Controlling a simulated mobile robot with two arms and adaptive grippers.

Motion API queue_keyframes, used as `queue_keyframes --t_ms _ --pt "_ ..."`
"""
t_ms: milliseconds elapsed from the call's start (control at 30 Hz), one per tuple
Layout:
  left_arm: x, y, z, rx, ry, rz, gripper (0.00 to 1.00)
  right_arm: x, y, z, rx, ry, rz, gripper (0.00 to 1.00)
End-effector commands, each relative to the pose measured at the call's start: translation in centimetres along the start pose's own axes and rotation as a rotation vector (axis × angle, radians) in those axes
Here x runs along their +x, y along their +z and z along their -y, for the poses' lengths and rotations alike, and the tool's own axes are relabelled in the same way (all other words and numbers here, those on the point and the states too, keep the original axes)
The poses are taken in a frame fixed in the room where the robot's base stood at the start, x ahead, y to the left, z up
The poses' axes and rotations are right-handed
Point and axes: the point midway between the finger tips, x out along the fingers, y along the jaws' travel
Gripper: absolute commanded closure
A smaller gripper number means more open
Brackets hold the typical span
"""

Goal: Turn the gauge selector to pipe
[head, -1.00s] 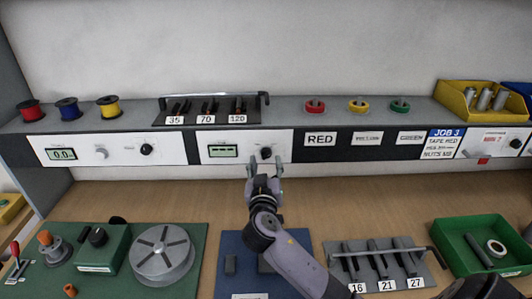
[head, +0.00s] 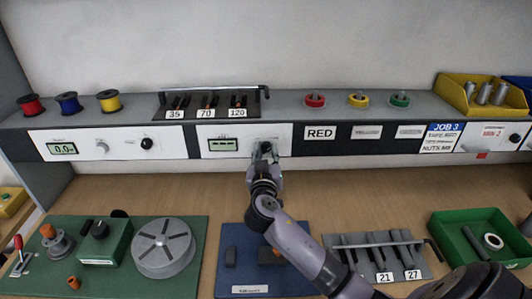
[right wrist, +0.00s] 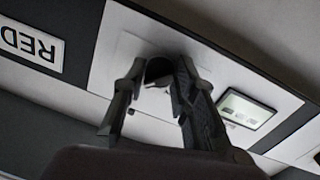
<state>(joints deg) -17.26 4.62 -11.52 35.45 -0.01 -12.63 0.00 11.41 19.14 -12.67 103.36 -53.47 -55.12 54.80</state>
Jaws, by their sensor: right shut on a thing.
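The gauge panel (head: 228,145) is a white plate on the front of the shelf, with a small display (head: 222,145) on its left. The selector knob (head: 266,147) is a small black knob to the right of the display. My right gripper (head: 265,160) is at this knob, shut on it from the front. In the right wrist view the knob (right wrist: 157,70) sits between the two fingers (right wrist: 150,95). The fingers hide part of it, and I cannot read its pointer or markings. My left gripper is not in view.
A similar panel with a display (head: 62,149) and a black knob (head: 147,143) stands to the left. Below lie a green board (head: 200,225), a blue mat (head: 230,285) and a rack of grey tools (head: 345,240). A green tray (head: 437,225) is at the right.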

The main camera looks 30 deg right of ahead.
Motion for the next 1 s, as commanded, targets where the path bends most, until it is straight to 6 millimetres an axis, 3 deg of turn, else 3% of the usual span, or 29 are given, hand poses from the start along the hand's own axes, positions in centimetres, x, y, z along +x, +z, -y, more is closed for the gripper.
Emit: queue_keyframes --t_ms 267,667,1000 --pt "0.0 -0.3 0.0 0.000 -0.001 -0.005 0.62 -0.1 0.0 0.1 0.000 -0.001 0.000 1.00" --pt "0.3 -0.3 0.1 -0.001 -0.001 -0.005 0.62 -0.1 0.1 0.1 -0.066 0.000 -0.004 1.00" --pt "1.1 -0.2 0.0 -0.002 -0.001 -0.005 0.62 -0.1 0.2 0.0 -0.324 0.003 -0.022 1.00"
